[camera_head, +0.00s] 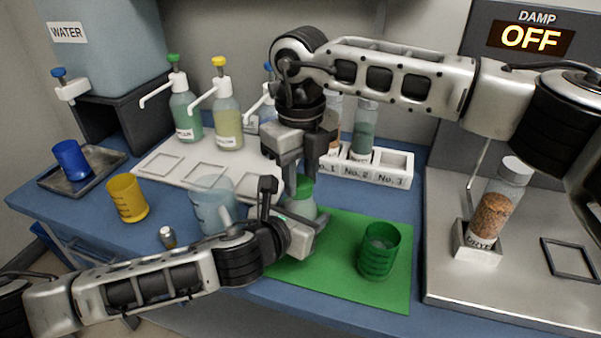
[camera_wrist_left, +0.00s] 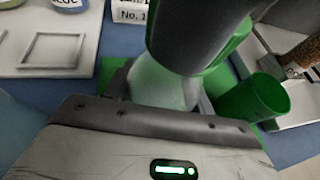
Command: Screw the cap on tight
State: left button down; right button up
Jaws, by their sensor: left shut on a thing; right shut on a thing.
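A pale translucent bottle (camera_head: 302,207) stands upright over the left edge of the green mat (camera_head: 340,290). It also shows in the left wrist view (camera_wrist_left: 163,88). My left gripper (camera_head: 292,232) comes in low from the left and is shut around the bottle's body. A green cap (camera_head: 300,188) is at the bottle's top; its green rim shows in the left wrist view (camera_wrist_left: 232,45). My right gripper (camera_head: 300,172) points down from above and is shut on the cap, hiding most of it. Whether a gap is left between cap and bottle cannot be told.
A green cup (camera_head: 379,252) stands on the mat, right of the bottle. A clear beaker (camera_head: 212,200), a yellow cup (camera_head: 127,198) and a small metal piece (camera_head: 168,237) are left. A white labelled rack (camera_head: 385,177) stands behind. A jar of brown grains (camera_head: 492,215) is right.

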pick_arm(q)
jog(key=shift+f, duration=0.1)
pick_arm(e)
jog(key=m, duration=0.5)
jog(key=shift+o, duration=0.5)
jog(key=m, duration=0.5)
jog(key=o, duration=1.2)
jog(key=shift+c, duration=0.2)
notch_tip(320, 180, up, 12)
pick_arm(q)
jog(key=shift+c, duration=2.3)
grip_release()
